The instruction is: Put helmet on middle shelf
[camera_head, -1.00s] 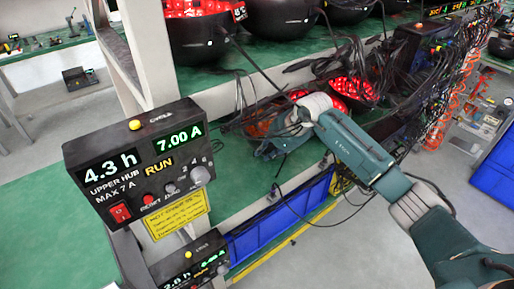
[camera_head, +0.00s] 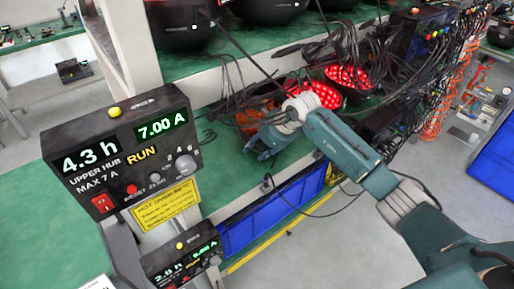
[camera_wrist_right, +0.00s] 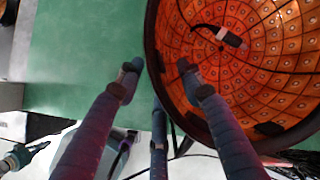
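A helmet with an orange, grid-patterned inside and a dark rim (camera_wrist_right: 152,45) fills the right of the wrist view, its open side facing the camera. In the head view its orange part (camera_head: 250,118) shows behind my right gripper (camera_head: 262,142), at the green shelf (camera_head: 215,150). In the wrist view my right gripper (camera_wrist_right: 159,68) is open. One finger is outside the rim and the other is in front of the helmet's inside, with gaps visible. A teal part at the wrist view's lower left looks like my left gripper (camera_wrist_right: 22,156); its fingers are unclear.
Red-lit helmets (camera_head: 348,76) and dark cables crowd the shelf right of my gripper. More black helmets (camera_head: 265,10) stand on the shelf above. The hub box (camera_head: 125,150) stands at the left front. Blue bins (camera_head: 270,215) are below. The green shelf surface at the left is bare.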

